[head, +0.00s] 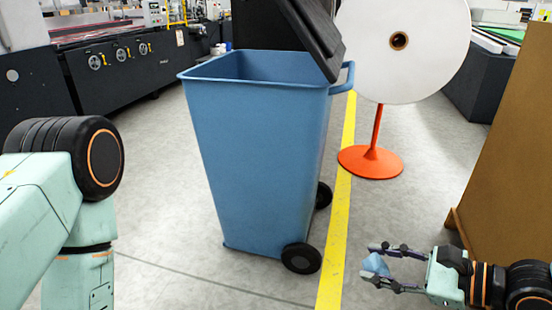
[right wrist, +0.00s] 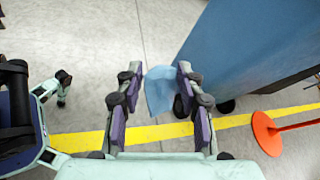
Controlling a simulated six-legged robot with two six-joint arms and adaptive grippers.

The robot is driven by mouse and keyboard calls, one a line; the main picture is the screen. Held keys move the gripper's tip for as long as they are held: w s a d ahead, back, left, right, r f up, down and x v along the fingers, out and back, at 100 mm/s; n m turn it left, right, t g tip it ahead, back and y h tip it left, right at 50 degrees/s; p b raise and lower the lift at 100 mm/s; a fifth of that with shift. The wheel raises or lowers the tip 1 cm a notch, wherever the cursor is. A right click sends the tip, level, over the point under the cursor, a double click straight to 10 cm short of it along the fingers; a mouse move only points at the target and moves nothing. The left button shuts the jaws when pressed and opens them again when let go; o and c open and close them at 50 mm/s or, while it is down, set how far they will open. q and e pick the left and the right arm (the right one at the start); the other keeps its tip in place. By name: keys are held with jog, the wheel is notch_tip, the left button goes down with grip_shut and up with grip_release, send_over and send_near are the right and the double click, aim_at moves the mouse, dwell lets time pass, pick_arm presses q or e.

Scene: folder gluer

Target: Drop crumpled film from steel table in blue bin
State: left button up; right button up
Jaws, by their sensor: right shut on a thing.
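The blue bin (head: 255,160) stands upright on its wheels in the middle of the head view, with its black lid (head: 312,30) swung up and its top open. In the right wrist view the bin (right wrist: 250,40) is at the upper right. My right gripper (head: 378,268) is at the lower right of the head view, low and to the right of the bin, apart from it. It is shut on the crumpled film (head: 375,265), a small light blue piece, which also shows between the fingers in the right wrist view (right wrist: 160,90). My left arm is at the left edge; its gripper is out of view. No steel table is identifiable.
A large white roll (head: 430,45) stands behind the bin, near an orange round-based stand (head: 371,162). A brown panel (head: 508,150) rises at the right, close to my right arm. A yellow floor line (head: 337,230) runs beside the bin. Dark machines (head: 120,70) line the back left. The floor before the bin is clear.

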jog(key=shift+f, duration=0.5)
jog(key=shift+a, duration=0.35)
jog(key=shift+d, duration=0.25)
jog(key=f, duration=0.2)
jog(key=s+f, duration=0.1)
jog(key=f, duration=0.1)
jog(key=shift+s+a+f, duration=0.1)
jog(key=shift+a+f, duration=0.05)
jog(key=shift+f, duration=0.05)
